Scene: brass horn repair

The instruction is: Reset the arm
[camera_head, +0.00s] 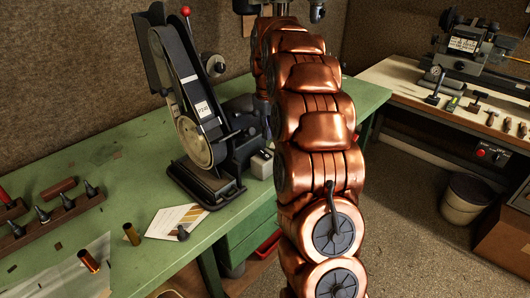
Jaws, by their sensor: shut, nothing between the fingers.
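My copper-coloured arm (312,120) rises from the bottom centre to the top of the head view, bending slightly left as it goes up. Its segments stand stacked over the gap beside the green bench (130,150). I cannot make out my gripper or its fingers; the arm's far end is hidden behind its own links or outside the picture. I see nothing held.
A belt sander (192,110) stands on the green bench close left of my arm. Brass tubes (89,261), a paper card (176,221) and a wooden tool rack (50,216) lie nearby. A second bench (400,75) with tools and a bin (466,200) are at right.

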